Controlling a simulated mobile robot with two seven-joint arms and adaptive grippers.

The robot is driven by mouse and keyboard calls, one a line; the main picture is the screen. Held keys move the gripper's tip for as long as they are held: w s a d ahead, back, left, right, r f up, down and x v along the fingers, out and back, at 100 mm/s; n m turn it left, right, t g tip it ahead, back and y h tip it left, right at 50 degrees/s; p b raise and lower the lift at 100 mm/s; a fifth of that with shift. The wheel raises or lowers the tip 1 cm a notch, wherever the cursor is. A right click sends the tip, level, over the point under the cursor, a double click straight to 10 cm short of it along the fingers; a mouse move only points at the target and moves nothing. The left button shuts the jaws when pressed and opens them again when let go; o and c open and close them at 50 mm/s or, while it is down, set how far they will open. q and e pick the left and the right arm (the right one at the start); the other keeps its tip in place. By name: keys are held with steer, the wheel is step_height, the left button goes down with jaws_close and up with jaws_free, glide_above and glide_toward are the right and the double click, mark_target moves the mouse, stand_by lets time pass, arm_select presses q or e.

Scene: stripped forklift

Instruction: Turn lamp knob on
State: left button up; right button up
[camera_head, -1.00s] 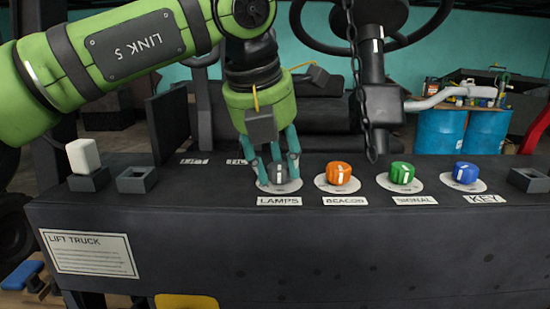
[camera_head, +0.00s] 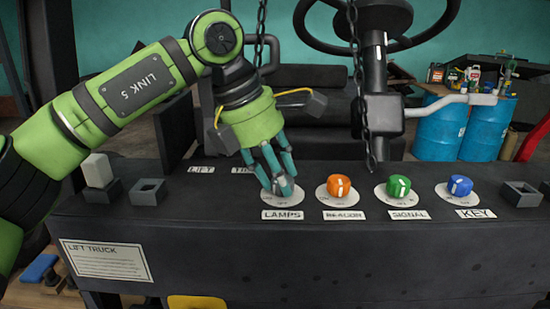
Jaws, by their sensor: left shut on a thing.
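The grey lamp knob (camera_head: 283,187) sits on a round white dial above the LAMPS label (camera_head: 282,215) on the dark control panel. My left gripper (camera_head: 279,182) reaches down from above with its teal fingers shut around the knob, hiding much of it. The gripper leans, its wrist up and to the left of the knob. The knob's pointer direction is hard to make out behind the fingers. My right gripper is not in the view.
Right of the lamp knob stand an orange beacon knob (camera_head: 339,187), a green signal knob (camera_head: 399,187) and a blue key knob (camera_head: 460,186). A chain (camera_head: 362,90) hangs behind the orange and green knobs. A white switch (camera_head: 97,170) stands at the panel's left.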

arm_select(q)
steer(key=shift+d+r+m+g+p, duration=0.2)
steer(key=shift+m+g+p, duration=0.3)
steer(key=shift+m+p, duration=0.5)
steer(key=shift+m, duration=0.3)
steer(key=shift+f, duration=0.1)
steer(key=o, duration=1.1)
steer(key=shift+d, duration=0.3)
steer(key=shift+a, duration=0.25)
steer(key=shift+a+r, duration=0.2)
steer(key=shift+r, duration=0.1)
steer(key=v, duration=1.1)
steer(key=shift+d+r, duration=0.1)
steer(key=shift+d, duration=0.05)
